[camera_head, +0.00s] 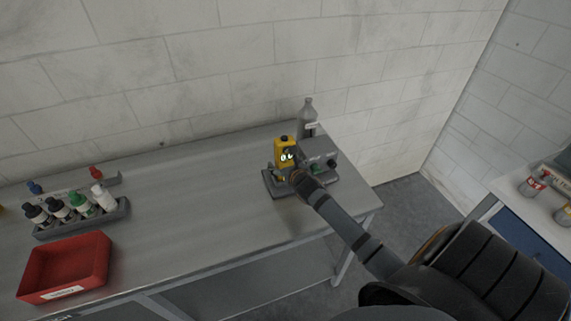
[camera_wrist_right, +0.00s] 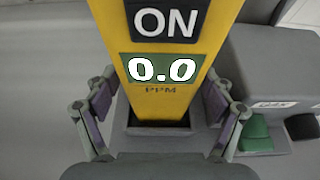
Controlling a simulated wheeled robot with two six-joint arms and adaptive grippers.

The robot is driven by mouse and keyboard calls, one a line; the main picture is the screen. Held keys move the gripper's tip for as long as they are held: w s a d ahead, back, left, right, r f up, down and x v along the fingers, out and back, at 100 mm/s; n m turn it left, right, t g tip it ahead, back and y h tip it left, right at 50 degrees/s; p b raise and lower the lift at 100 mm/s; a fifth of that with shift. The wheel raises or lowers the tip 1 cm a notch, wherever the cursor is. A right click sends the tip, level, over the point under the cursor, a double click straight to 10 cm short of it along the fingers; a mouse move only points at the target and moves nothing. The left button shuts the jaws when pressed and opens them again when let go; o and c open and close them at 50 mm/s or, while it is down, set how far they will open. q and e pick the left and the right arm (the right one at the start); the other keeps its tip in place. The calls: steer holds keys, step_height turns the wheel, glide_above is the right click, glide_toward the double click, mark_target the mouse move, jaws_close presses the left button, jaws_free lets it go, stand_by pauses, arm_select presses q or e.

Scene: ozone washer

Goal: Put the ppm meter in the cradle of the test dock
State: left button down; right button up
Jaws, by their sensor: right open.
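The yellow ppm meter (camera_head: 283,148) stands upright at the test dock (camera_head: 270,189) on the grey bench. In the right wrist view the meter (camera_wrist_right: 158,92) shows "ON" and a 0.0 reading, and its lower end sits inside the dark cradle (camera_wrist_right: 160,127). My right gripper (camera_head: 294,174) is at the meter in the head view. In the right wrist view its fingers (camera_wrist_right: 160,110) stand apart on both sides of the meter, with small gaps. The bottom of the meter is hidden in the cradle. My left gripper is not in view.
The dock has a green button (camera_wrist_right: 256,136) beside a dark one. A rack (camera_head: 80,220) of small bottles and a red tray (camera_head: 66,267) are at the left. The bench middle is clear.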

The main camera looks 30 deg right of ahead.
steer(key=b+v, duration=0.1)
steer(key=v, duration=1.1)
